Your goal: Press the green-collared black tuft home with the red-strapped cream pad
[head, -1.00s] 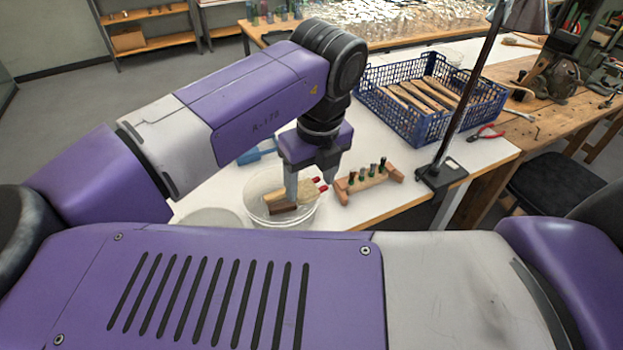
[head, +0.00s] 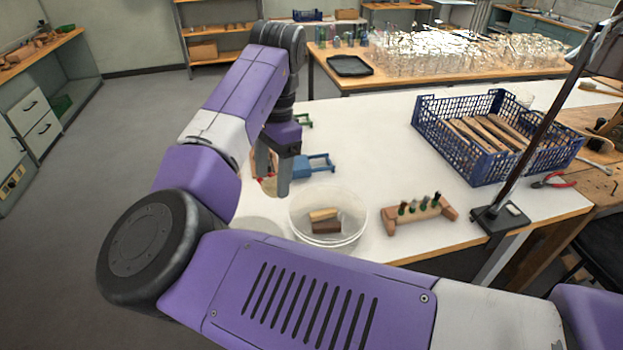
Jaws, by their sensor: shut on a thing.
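My gripper (head: 272,188) is held over the left end of the white table. It is shut on the cream pad (head: 263,184), which is mostly hidden behind the fingers; a bit of cream and red shows there. A wooden holder (head: 392,224) near the table's front edge carries several dark tufts standing upright, well to the right of my gripper. A tuft with a green tint (head: 436,199) is at the holder's right side; the collar colours are too small to tell surely.
A clear round tub (head: 350,232) with cream and brown blocks (head: 325,222) stands between my gripper and the holder. A blue crate (head: 432,128) and a lamp base (head: 498,218) stand right. The middle of the table is clear.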

